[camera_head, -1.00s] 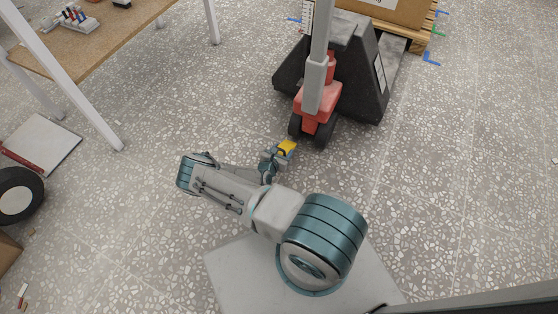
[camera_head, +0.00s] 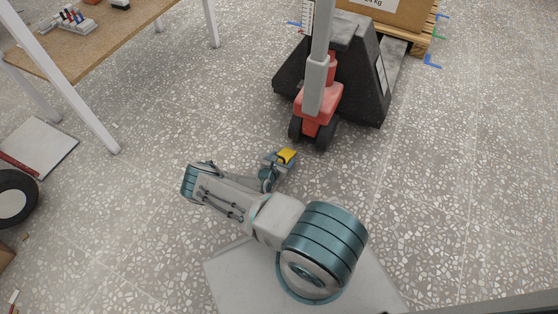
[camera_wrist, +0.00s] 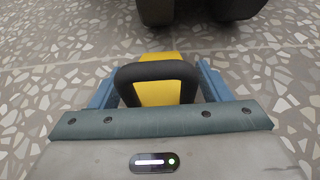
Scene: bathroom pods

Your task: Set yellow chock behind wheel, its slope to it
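The yellow chock (camera_head: 287,155) with a black handle is between the fingers of my gripper (camera_head: 281,160), near the floor. In the wrist view, the chock (camera_wrist: 156,92) sits between the two blue fingers of my gripper (camera_wrist: 156,84), which are close against its sides. Its underside and slope are hard to make out. The dark wheels (camera_head: 325,135) of the red and black pallet truck (camera_head: 318,104) stand just beyond the chock. In the wrist view, the left wheel (camera_wrist: 155,10) and right wheel (camera_wrist: 236,8) show at the top, with bare floor between them and the chock.
A wooden-topped table (camera_head: 95,35) with white legs stands at the upper left. A loose wheel (camera_head: 14,198) and a flat board (camera_head: 38,146) lie at the left. A carton (camera_head: 395,10) rests on a pallet behind the truck. The floor at right is clear.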

